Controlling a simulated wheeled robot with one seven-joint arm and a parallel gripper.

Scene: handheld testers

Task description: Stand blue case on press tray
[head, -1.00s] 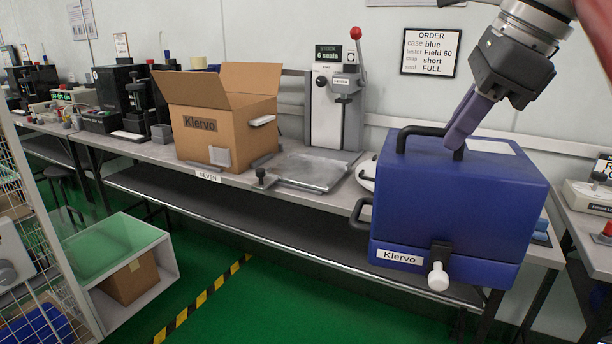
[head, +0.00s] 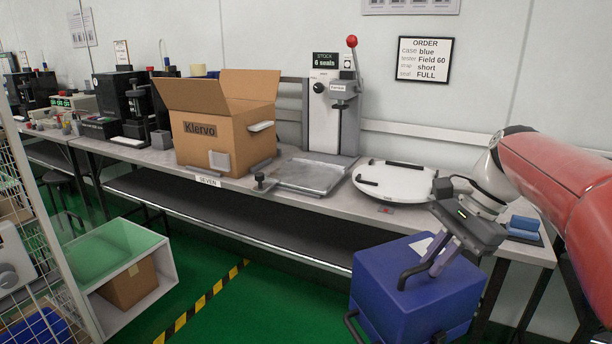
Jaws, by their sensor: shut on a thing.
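The blue case (head: 412,300) hangs from my gripper (head: 418,270) at the lower right of the head view, in front of the bench edge and below the bench top. My gripper is shut on the dark handle on top of the case. The case looks slightly tilted, and its lower part is cut off by the picture's bottom edge. The press tray (head: 305,176) is a flat grey metal tray on the bench at the foot of the press (head: 334,110), which has a red-knobbed lever. The tray is bare and lies up and to the left of the case.
An open cardboard box (head: 222,140) stands left of the tray. A round white turntable (head: 396,180) with dark handles lies right of the tray. A small black clamp knob (head: 260,181) sits at the tray's front left corner. Blue pieces (head: 524,225) lie at the bench's right end.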

